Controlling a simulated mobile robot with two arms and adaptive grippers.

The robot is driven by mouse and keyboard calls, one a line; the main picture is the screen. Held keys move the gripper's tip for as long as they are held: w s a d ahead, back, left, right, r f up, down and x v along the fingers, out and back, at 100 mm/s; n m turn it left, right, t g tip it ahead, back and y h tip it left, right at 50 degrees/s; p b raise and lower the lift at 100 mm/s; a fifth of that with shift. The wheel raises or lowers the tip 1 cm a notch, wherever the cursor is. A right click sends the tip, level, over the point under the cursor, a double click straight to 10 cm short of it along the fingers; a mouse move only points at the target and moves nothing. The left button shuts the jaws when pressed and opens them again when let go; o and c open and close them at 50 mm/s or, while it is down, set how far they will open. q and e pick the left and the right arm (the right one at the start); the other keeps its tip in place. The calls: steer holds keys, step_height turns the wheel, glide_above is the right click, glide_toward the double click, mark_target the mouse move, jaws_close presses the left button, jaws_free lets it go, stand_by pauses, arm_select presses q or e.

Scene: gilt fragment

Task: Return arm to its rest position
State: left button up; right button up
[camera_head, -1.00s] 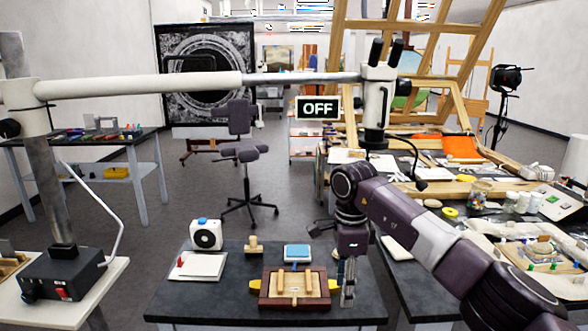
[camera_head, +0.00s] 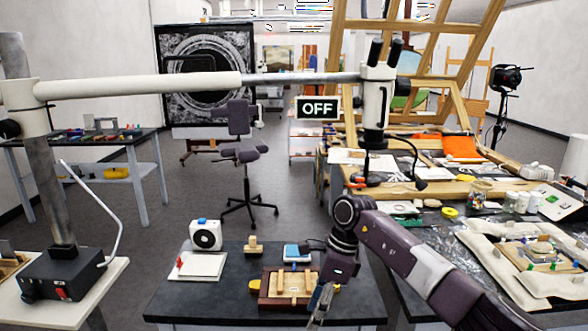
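My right arm comes in from the right, and its gripper (camera_head: 320,302) hangs down over the right part of the small dark table. The silver fingers are tilted, seen nearly edge-on, and I cannot tell whether they are open or shut. Nothing shows clearly between them. The gripper hides the right end of a brown wooden frame (camera_head: 263,301) with light wooden bars (camera_head: 285,284). I cannot tell whether it touches the frame. My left gripper is not in view.
The dark table (camera_head: 215,300) also bears a white round-faced device (camera_head: 206,235), a white pad (camera_head: 202,267), a wooden block (camera_head: 252,246) and a blue-topped box (camera_head: 292,252). A microscope boom (camera_head: 140,87) spans above. A cluttered workbench (camera_head: 440,218) stands on the right.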

steer(key=s+a+f+m+t+y, duration=0.1)
steer(key=a+f+m+t+y, duration=0.3)
steer(key=a+f+m+y, duration=1)
steer(key=s+d+f+m+t+h, duration=0.3)
steer(key=d+f+m+t+h, duration=0.15)
steer(key=d+f+m, duration=0.5)
steer(key=s+d+f+m+t+h, duration=0.35)
steer(key=d+f+m+h, duration=0.3)
steer(key=f+m, duration=0.6)
steer(key=s+d+f+m+g+h, duration=0.2)
steer(key=s+d+f+m, duration=0.25)
steer(key=s+f, duration=0.4)
steer(key=s+d+f+m+g+h, duration=0.25)
steer(key=s+d+f, duration=0.25)
steer(key=s, duration=0.6)
steer(key=s+d+f+m+g+h, duration=0.15)
steer(key=s+d+f+m, duration=0.25)
steer(key=s+f, duration=0.4)
steer(key=s+d+f+m+g, duration=0.1)
steer(key=s+g, duration=0.1)
steer(key=s, duration=0.7)
steer(key=s+d+f+m+g, duration=0.1)
steer(key=s+d+m+g, duration=0.1)
steer(key=s, duration=0.8)
steer(key=shift+f+m, duration=0.2)
steer(key=shift+m, duration=0.1)
steer(key=shift+s, duration=0.1)
